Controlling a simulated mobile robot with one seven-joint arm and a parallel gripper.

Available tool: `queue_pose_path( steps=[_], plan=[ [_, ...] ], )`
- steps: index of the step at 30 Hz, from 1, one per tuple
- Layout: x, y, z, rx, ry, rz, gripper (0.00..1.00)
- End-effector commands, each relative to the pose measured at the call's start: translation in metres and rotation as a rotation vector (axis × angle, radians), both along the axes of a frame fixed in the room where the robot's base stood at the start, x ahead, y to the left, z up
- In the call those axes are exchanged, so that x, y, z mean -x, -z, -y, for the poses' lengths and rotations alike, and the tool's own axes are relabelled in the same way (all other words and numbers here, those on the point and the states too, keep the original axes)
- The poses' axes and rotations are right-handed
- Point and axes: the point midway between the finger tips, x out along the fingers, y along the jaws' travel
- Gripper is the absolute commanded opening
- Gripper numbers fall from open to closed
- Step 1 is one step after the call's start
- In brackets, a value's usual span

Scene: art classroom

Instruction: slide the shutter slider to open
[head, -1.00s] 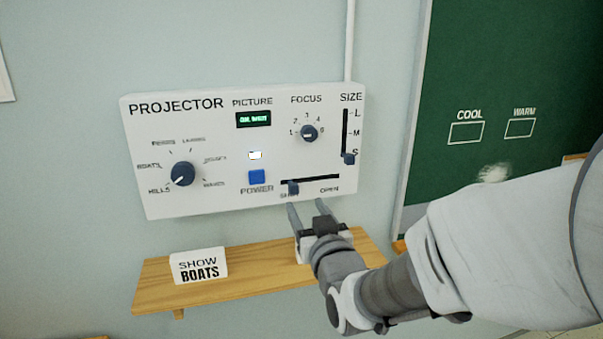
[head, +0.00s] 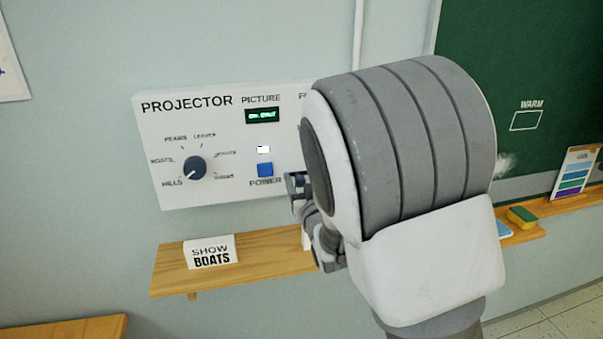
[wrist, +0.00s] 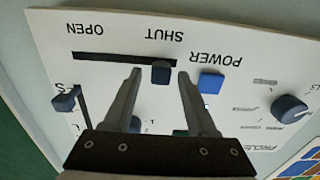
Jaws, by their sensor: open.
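The white projector panel (head: 225,195) is on the wall in the head view. In the wrist view it appears upside down. The dark shutter slider knob (wrist: 160,71) sits at the SHUT end of its black slot (wrist: 100,58); OPEN is at the slot's other end, left in the wrist view. My gripper (wrist: 158,74) is open, with one fingertip on each side of the knob and gaps visible on both sides. I cannot tell how deep the fingertips reach. In the head view my gripper (head: 297,184) is partly visible, and my arm hides the slider.
The blue power button (wrist: 210,81) is close beside one finger. The size slider (wrist: 66,101) and picture dial (wrist: 289,108) are farther off. Below the panel, a wooden shelf (head: 275,264) holds a SHOW BOATS sign (head: 210,251). A chalkboard (head: 535,65) is at the right.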

Motion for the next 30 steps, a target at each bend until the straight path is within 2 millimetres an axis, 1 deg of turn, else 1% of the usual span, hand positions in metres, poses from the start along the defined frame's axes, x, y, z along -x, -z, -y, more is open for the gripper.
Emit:
queue_pose_path(
  steps=[4,12,14,15,17,21,22,30],
  plan=[
    [-0.0062,0.0002,-0.0018,0.0,0.0,-0.001,0.57],
    [-0.0069,0.0003,-0.002,-0.001,0.0,-0.001,0.57],
    [-0.0069,0.0003,-0.002,-0.001,0.0,-0.001,0.47],
    [-0.0068,0.0003,-0.0021,-0.001,0.0,-0.001,0.4],
    [-0.0068,0.0003,-0.002,-0.001,0.0,-0.001,0.29],
    [-0.0067,0.0002,-0.0019,-0.001,0.0,-0.001,0.04],
    [-0.0067,0.0002,-0.0019,-0.001,0.0,-0.001,0.0],
    [-0.0066,0.0002,-0.0019,-0.001,0.0,-0.001,0.0]
  ],
)
